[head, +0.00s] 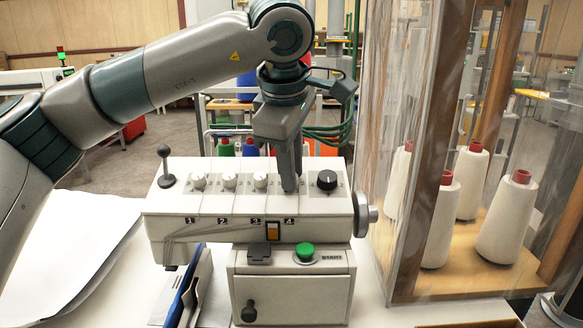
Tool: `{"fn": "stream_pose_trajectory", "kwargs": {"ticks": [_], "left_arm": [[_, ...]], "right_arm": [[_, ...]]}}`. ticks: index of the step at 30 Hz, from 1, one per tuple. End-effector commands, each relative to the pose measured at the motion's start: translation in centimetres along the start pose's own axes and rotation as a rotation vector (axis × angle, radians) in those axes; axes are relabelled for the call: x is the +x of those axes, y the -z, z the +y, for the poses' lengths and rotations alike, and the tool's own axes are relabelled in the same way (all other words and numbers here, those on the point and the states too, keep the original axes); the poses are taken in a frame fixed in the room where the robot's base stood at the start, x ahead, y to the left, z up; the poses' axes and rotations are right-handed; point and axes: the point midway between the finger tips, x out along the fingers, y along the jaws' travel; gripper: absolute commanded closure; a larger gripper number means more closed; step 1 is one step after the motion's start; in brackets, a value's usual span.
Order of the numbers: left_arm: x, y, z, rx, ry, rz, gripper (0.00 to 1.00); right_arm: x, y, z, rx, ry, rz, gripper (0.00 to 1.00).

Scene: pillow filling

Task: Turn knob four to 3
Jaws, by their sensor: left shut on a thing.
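The control box (180,226) stands in the middle of the table. White knobs one (198,181), two (230,181) and three (261,180) sit in a row on its top, above the labels 1, 2 and 3. My left gripper (290,188) points straight down at the spot above label 4 (289,220), with its fingers closed there. The fingers hide knob four, so its pointer and setting do not show. My right gripper is not in view.
A black knob (327,180) is right of the gripper and a black lever (166,166) is at the box's left end. A clear-walled wooden frame (425,180) with white thread cones (508,220) stands close on the right.

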Motion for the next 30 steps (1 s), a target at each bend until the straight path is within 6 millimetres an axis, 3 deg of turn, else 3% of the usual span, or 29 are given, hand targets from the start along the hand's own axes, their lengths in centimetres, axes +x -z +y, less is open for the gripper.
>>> {"fn": "stream_pose_trajectory", "kwargs": {"ticks": [12, 30], "left_arm": [[-0.17, 0.01, 0.09, 0.299, 0.011, -0.013, 1.0], [-0.1, 0.0, 0.05, 0.371, 0.015, -0.015, 1.0]], "right_arm": [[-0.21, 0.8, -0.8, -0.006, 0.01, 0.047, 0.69], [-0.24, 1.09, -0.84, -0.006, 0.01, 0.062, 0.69]]}}
